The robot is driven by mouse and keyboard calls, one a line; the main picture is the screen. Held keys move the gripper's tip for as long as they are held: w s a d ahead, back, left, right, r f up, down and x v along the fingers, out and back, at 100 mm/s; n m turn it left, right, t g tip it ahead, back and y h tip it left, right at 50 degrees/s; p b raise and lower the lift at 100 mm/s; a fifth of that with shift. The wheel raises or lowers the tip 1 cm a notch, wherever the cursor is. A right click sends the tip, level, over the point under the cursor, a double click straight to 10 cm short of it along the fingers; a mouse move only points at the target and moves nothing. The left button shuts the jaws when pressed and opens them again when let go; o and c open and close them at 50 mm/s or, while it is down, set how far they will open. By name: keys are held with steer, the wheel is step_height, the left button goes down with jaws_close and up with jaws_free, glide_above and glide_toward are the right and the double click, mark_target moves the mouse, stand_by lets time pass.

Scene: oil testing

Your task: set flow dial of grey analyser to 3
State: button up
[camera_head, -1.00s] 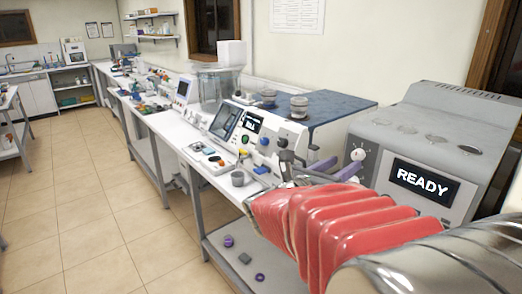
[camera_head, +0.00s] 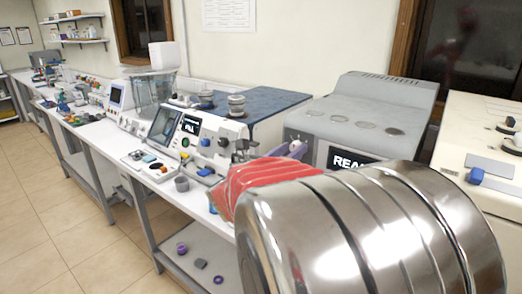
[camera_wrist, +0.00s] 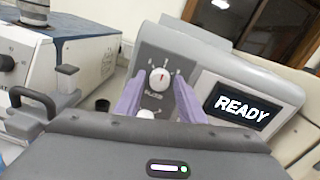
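The grey analyser (camera_head: 357,113) stands on the bench to the right of centre, its READY screen partly behind my arm. In the wrist view its grey front (camera_wrist: 185,52) carries a white dial (camera_wrist: 160,78) with a red mark pointing roughly upward. Small numbers surround the dial, too blurred to read. A second white knob (camera_wrist: 146,113) below is partly hidden by my gripper's body. My gripper (camera_wrist: 157,88) has two purple fingers spread apart, one on each side of the dial in the picture. I cannot tell whether they touch it. In the head view a finger (camera_head: 292,149) shows at the analyser's front.
A white analyser (camera_head: 188,130) with a blue side panel stands to the left, a grey handle (camera_wrist: 33,98) near my gripper. A cream machine (camera_head: 485,150) is at the right. Small parts (camera_head: 182,249) lie on the lower shelf. The floor (camera_head: 60,215) at left is clear.

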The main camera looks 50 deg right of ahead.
steer(key=shift+a, duration=0.1)
steer(key=c, duration=0.8)
steer(key=shift+m, duration=0.4)
steer(key=m, duration=0.9)
steer(key=shift+s, duration=0.1)
steer(key=shift+m, duration=0.3)
steer(key=shift+f, duration=0.1)
steer(key=o, duration=1)
steer(key=shift+o, duration=0.2)
